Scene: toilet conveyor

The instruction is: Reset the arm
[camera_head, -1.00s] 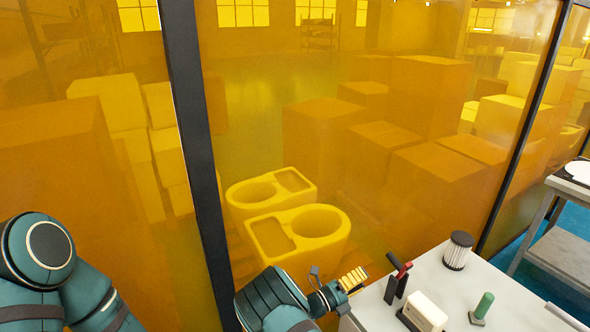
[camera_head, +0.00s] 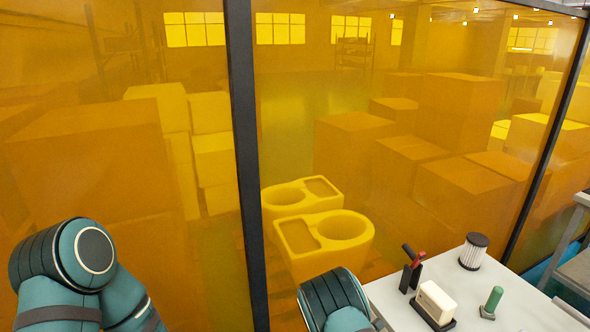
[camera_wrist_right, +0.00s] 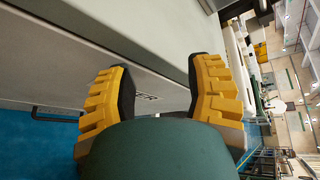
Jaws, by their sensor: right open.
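In the head view, my left arm (camera_head: 85,270) is bent at the lower left and its gripper is out of the picture. My right arm (camera_head: 335,300) shows at the bottom centre, beside the white table (camera_head: 390,298); its gripper is not visible there. In the right wrist view, my right gripper (camera_wrist_right: 160,85) has its two yellow ribbed fingers wide apart, with nothing held between them. A pale panel with a long edge (camera_wrist_right: 150,45) lies beyond the fingers. I cannot tell whether the fingers touch it.
The table holds a black-topped ribbed filter (camera_head: 474,251), a red-handled black tool (camera_head: 411,268), a white block (camera_head: 436,302) and a green peg (camera_head: 492,301). A dark post (camera_head: 246,150) and orange see-through panels stand ahead. Two toilet-like shapes (camera_head: 318,240) and boxes are behind them.

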